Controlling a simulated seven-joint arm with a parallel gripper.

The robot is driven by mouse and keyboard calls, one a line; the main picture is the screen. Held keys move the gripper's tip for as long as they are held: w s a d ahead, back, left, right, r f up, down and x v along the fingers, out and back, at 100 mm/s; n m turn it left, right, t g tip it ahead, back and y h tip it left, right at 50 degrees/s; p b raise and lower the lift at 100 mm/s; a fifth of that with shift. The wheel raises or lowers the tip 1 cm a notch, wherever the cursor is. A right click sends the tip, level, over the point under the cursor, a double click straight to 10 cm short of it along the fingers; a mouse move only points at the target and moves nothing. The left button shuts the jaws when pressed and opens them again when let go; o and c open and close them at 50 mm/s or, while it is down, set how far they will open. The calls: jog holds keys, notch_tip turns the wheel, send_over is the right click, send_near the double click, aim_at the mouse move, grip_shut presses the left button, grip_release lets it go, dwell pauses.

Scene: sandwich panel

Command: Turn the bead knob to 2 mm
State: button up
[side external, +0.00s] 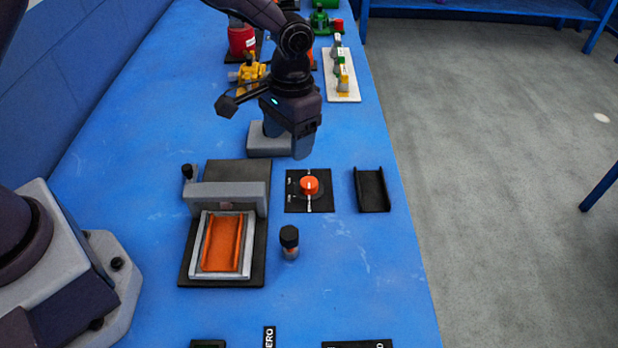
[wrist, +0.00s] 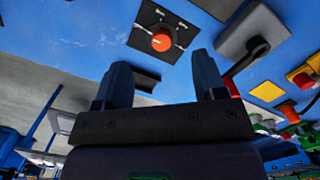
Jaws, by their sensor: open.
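The bead knob (side external: 309,186) is an orange-red round knob with a white pointer mark, set on a black square plate (side external: 294,204) with white markings. The scale figures are too small to read. The knob also shows in the wrist view (wrist: 162,40), above and between my fingers. My gripper (wrist: 165,80) is open with nothing between its fingers. In the side view my gripper (side external: 290,140) is above the table, behind the knob plate and apart from it.
A grey press-like fixture (side external: 228,195) holding an orange tray (side external: 222,245) stands left of the knob. A black-capped bottle (side external: 289,240) stands in front. A black channel piece (side external: 371,190) lies right of the plate. Coloured fixtures (side external: 247,72) stand farther back on the blue table.

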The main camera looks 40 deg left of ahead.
aim_at(309, 182)
jog(key=w+d+n+t, duration=0.1)
jog(key=w, duration=0.3)
notch_tip(309, 182, down, 13)
jog(key=shift+s, duration=0.1)
jog(key=shift+c, duration=0.4)
jog(key=c, duration=0.8)
jog(key=shift+c, duration=0.2)
